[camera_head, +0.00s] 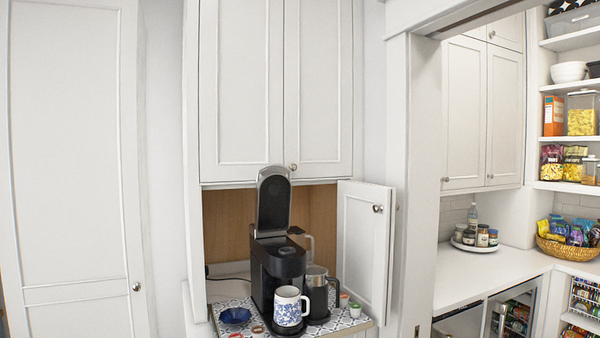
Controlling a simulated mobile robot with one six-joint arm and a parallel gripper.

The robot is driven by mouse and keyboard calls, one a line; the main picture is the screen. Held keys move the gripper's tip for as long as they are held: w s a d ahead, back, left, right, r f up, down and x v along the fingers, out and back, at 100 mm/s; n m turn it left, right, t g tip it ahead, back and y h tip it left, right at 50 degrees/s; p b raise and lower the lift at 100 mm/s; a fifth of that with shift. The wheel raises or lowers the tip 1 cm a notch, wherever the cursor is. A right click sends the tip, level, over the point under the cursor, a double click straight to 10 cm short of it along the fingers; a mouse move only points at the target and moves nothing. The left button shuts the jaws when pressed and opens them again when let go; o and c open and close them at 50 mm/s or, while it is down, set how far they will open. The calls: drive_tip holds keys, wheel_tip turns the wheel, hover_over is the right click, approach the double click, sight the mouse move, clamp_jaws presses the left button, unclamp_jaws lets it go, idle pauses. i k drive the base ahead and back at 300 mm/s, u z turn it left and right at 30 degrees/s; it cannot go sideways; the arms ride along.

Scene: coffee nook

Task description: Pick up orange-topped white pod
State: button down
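A small white pod with an orange-looking top (344,298) stands on the patterned tray (340,325), right of the dark steel pitcher (317,293). A second small pod with a green top (355,310) stands just in front and to the right of it. Both are tiny in the head view, so their details are hard to make out. My gripper is not in view.
A black coffee machine (280,270) stands with its lid (273,202) raised. A blue-and-white mug (288,307) stands before it, a dark blue bowl (235,317) to its left. An open cabinet door (364,245) borders the pods' right side.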

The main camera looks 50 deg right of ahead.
sight(344, 298)
drive_tip(key=u, duration=1.4)
drive_tip(key=k, duration=0.1)
drive_tip(key=z, duration=2.75)
drive_tip(key=k, duration=0.95)
drive_tip(key=u, duration=0.15)
drive_tip(key=i, duration=0.65)
drive_tip(key=z, duration=0.05)
